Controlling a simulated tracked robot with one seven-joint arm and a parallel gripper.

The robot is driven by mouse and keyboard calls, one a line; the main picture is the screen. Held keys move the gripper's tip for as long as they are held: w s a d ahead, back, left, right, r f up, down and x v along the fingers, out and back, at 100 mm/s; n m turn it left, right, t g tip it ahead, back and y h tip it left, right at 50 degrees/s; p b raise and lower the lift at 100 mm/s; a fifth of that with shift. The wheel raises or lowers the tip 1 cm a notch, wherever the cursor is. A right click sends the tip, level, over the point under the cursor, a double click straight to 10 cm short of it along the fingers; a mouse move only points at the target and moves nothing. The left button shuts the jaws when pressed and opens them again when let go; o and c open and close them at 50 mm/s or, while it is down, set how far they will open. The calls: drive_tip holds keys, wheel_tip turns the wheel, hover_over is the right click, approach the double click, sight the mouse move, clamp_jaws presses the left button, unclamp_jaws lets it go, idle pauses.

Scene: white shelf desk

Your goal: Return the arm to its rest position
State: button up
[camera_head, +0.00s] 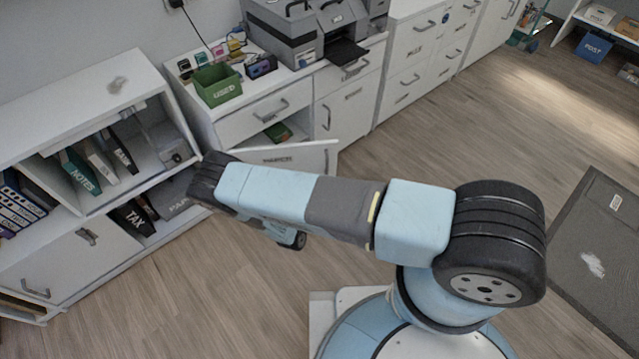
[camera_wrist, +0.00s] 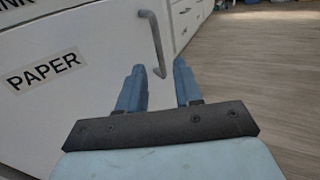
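My arm reaches left across the head view in front of the white shelf desk (camera_head: 75,105), bent at its far end. The gripper itself cannot be made out there. In the wrist view, my gripper (camera_wrist: 157,78) has its two blue fingers apart with an empty gap. A grey bar handle (camera_wrist: 154,40) on the white front labelled PAPER (camera_wrist: 45,68) shows just beyond the fingertips. I cannot tell whether the fingers touch it.
A green bin (camera_head: 217,85) and a grey printer (camera_head: 290,35) stand on the counter. Shelves with binders are at left. The floor at right is mostly clear, with a dark mat (camera_head: 600,225).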

drive_tip(key=shift+s+a, duration=0.15)
drive_tip(key=shift+s, duration=0.3)
drive_tip(key=shift+r, duration=0.1)
drive_tip(key=w+d+r+m+g+h, duration=0.25)
drive_tip(key=r+m+g, duration=0.2)
drive_tip(key=r, duration=0.65)
drive_tip(key=w+d+r+m+g+h, duration=0.15)
drive_tip(key=w+r+m+g, duration=0.35)
drive_tip(key=r, duration=0.6)
drive_tip(key=d+r+m+g+h, duration=0.25)
drive_tip(key=r+m, duration=0.35)
drive_tip(key=r, duration=0.5)
drive_tip(key=s+d+r+m+g+y, duration=0.25)
drive_tip(key=d+r, duration=0.25)
drive_tip(key=r, duration=0.5)
drive_tip(key=s+d+r+m+g+y, duration=0.2)
drive_tip(key=d+r+m+y, duration=0.15)
drive_tip(key=r, duration=0.65)
drive_tip(key=s+d+r+m+t+y, duration=0.2)
drive_tip(key=s+d+r+m+y, duration=0.2)
drive_tip(key=s+r, duration=0.6)
drive_tip(key=s+d+r+m+t+y, duration=0.3)
drive_tip(key=s+r, duration=0.8)
drive_tip(key=s, duration=0.4)
drive_tip(key=shift+d+m+t+y, duration=0.4)
drive_tip(key=shift+d+m, duration=0.65)
drive_tip(key=shift+m, duration=0.3)
